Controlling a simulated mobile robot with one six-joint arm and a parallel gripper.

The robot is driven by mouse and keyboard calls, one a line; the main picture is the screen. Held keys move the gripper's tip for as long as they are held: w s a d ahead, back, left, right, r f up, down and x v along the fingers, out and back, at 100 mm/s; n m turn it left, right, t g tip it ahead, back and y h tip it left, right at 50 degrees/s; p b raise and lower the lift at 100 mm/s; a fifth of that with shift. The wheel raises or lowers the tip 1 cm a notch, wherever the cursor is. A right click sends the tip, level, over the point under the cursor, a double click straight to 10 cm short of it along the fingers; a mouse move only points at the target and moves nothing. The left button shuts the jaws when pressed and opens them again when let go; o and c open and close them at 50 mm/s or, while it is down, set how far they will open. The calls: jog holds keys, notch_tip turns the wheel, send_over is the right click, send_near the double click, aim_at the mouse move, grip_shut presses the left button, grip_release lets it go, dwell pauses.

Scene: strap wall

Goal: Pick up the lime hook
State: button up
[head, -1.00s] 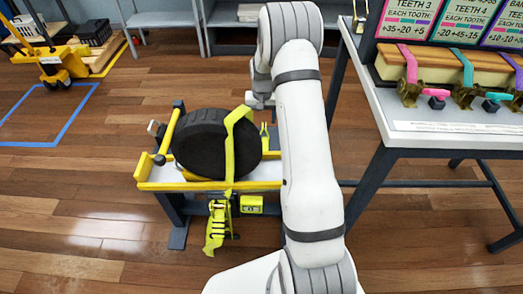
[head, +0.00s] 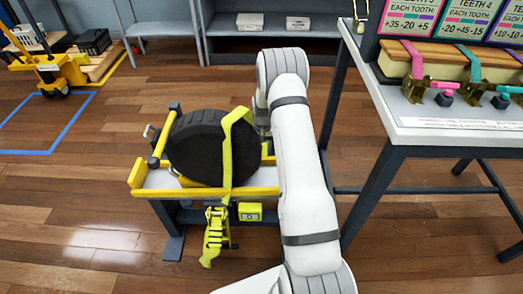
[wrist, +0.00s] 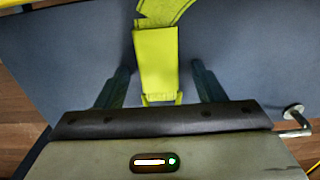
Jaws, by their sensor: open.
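In the wrist view a lime strap end (wrist: 157,55) hangs against a blue-grey panel, with the thin lime hook (wrist: 162,99) at its lower end, partly hidden by my gripper body. My gripper (wrist: 160,68) is open, one dark finger on each side of the strap end, with a gap on both sides. In the head view the lime strap (head: 228,150) runs over a black tyre (head: 193,148) to a lime ratchet (head: 215,232) hanging in front. My gripper and the hook are hidden behind my arm there.
A metal peg (wrist: 294,119) sticks out right of my gripper. A white-topped table (head: 430,125) with more straps stands at the right. The wooden floor at the left is mostly open.

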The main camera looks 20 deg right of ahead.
jog(key=shift+r, duration=0.1)
jog(key=shift+c, duration=0.2)
jog(key=c, duration=1.1)
